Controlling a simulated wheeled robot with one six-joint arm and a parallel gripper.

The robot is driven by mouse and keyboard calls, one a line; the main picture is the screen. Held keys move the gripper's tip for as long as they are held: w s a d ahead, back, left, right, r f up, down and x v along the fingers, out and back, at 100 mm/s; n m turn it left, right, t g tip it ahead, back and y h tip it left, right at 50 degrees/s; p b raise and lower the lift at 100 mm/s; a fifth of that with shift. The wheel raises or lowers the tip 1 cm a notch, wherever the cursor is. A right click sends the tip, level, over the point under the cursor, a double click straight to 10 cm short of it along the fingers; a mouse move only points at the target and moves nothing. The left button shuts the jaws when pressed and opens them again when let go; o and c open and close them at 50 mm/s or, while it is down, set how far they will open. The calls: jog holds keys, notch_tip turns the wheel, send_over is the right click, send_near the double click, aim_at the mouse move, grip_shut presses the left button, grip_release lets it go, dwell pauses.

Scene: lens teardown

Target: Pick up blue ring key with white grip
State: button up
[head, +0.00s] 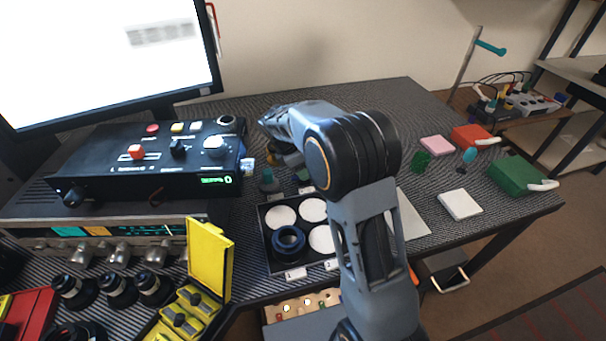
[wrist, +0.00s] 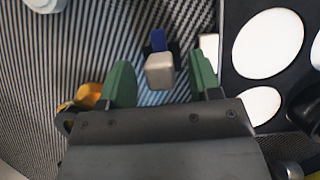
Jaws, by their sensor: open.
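In the wrist view the key's pale grip (wrist: 160,72) sits between the green fingers of my gripper (wrist: 162,78), with its blue part (wrist: 158,40) beyond it. My gripper is open, with a gap on each side of the grip. The lower part of the key is hidden behind the grip and my gripper body. In the head view my arm hides most of the gripper and I cannot make out the key.
A black tray (head: 266,232) with white round pads stands close by, holding a dark lens ring (head: 289,243). An orange thing (wrist: 88,96) lies just left of my gripper. A black control box (head: 110,183) stands left. A white block (head: 459,204) and a green box (head: 513,175) lie right.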

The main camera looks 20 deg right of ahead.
jog(key=shift+d+f, duration=0.1)
jog(key=shift+f, duration=0.2)
jog(key=c, duration=1)
jog(key=shift+r, duration=0.1)
